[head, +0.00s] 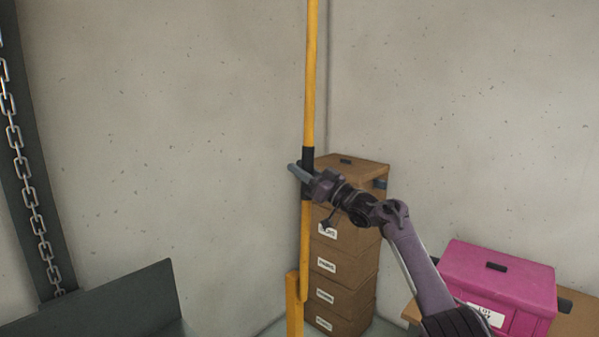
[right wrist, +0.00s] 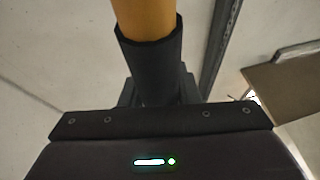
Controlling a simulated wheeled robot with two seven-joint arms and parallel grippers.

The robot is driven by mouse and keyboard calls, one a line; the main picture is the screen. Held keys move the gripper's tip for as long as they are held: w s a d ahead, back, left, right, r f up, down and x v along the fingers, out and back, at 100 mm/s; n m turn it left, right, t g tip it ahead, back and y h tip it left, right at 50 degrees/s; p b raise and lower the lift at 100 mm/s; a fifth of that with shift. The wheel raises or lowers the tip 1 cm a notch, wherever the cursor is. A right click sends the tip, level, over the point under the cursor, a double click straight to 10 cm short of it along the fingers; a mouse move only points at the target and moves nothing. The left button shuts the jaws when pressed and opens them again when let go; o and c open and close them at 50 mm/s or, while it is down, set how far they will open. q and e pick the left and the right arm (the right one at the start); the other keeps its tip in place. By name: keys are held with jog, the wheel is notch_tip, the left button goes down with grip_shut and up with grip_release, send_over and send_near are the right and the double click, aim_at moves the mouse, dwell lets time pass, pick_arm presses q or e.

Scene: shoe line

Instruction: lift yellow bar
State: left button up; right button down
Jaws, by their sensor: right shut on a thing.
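The yellow bar (head: 310,75) stands upright in the head view, running from the top edge down to a yellow post (head: 294,305) near the floor. A black grip sleeve (head: 308,156) wraps its middle. My right gripper (head: 303,175) is shut on the bar at this sleeve, its fingers reaching across from the right. In the right wrist view the yellow bar (right wrist: 146,17) and its black sleeve (right wrist: 150,62) rise straight out in front of the gripper; the fingertips are hidden there. My left gripper is not in view.
Stacked brown boxes (head: 340,268) stand in the corner just behind the bar. A pink box (head: 500,278) sits on a wooden surface at the lower right. A metal chain (head: 24,165) hangs at the left, above a dark grey panel (head: 110,305). The wall behind is bare.

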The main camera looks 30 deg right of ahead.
jog(key=shift+f, duration=0.2)
jog(key=c, duration=1.2)
grip_release()
jog(key=shift+o, duration=0.5)
jog(key=shift+r, duration=0.1)
jog(key=shift+s+d+f+b, duration=0.2)
jog(key=shift+f+b, duration=0.15)
jog(key=shift+f, duration=0.05)
jog(key=b+v, duration=0.3)
jog(key=v, duration=0.4)
jog(key=shift+r, duration=0.15)
